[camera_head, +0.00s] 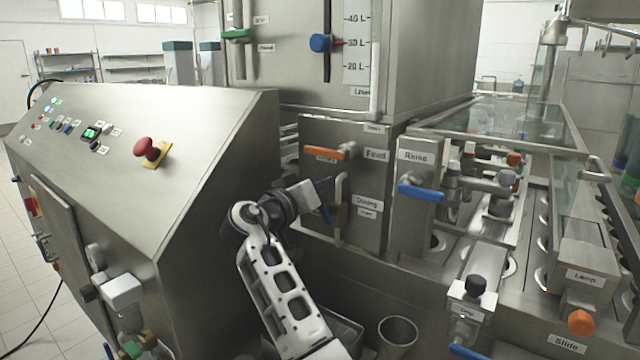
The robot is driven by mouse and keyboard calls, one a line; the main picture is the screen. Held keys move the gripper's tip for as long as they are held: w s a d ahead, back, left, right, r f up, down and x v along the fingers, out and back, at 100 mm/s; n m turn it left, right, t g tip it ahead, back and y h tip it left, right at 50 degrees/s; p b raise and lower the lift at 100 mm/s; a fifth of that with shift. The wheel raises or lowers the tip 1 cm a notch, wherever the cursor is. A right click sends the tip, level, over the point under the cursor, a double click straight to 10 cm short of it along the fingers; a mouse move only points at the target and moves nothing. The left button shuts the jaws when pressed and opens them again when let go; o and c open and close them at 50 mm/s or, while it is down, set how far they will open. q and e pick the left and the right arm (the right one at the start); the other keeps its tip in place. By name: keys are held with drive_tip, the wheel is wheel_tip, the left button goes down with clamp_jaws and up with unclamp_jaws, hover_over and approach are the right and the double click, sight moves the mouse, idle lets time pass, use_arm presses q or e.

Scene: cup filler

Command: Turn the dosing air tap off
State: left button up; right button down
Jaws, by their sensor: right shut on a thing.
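My right gripper (328,190) reaches in from the bottom middle, past the sloped console, to the front of the steel cabinet. It is shut on the dosing air tap, left of the "Dosing" label (367,203). My left gripper is not in view.
Above is the orange-handled Feed tap (324,153), lying level. The sloped console (130,150) with a red stop button (147,147) is close on the left. A metal cup (397,332) stands below.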

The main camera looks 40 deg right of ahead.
use_arm(q)
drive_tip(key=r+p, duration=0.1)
drive_tip(key=p, duration=0.2)
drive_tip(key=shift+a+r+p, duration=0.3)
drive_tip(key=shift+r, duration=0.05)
use_arm(e)
wheel_tip(320, 180, down, 6)
drive_tip(key=w+a+n, duration=0.1)
drive_tip(key=w+n, duration=0.1)
drive_tip(key=n, duration=0.9)
drive_tip(key=shift+w+r+n, duration=0.25)
drive_tip(key=shift+w+n, duration=0.15)
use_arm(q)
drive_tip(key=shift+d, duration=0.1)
use_arm(e)
drive_tip(key=shift+f, duration=0.1)
drive_tip(key=c, duration=1.4)
unclamp_jaws()
drive_tip(key=shift+c, duration=0.2)
